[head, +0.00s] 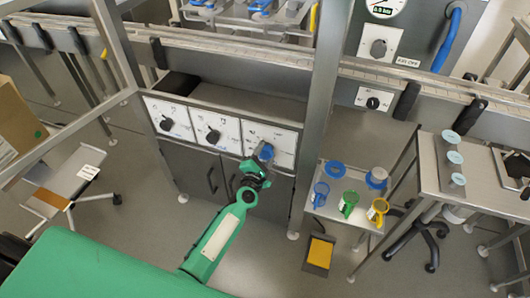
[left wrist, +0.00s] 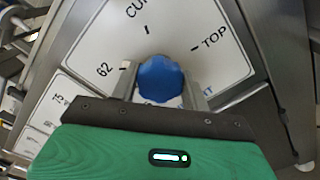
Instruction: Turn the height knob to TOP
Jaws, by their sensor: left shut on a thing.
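The blue knob (head: 266,151) sits on the rightmost of three white dial panels on the grey cabinet. My left gripper (head: 261,163) reaches up to it from below and is shut on it. In the left wrist view the knob (left wrist: 160,80) is between the two fingers, and the left gripper (left wrist: 161,92) faces the panel. The panel's TOP mark (left wrist: 210,39) is to the upper right of the knob, and a mark starting "CU" (left wrist: 137,10) is above it. I cannot see a pointer on the knob, so its setting is unclear. My right gripper is not in view.
Two black knobs (head: 213,136) (head: 167,124) are on the panels to the left. A metal post (head: 317,110) stands just right of the blue knob's panel. Coloured jugs (head: 348,203) stand on a small table at the right. Cabinet doors (head: 194,172) are below the panels.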

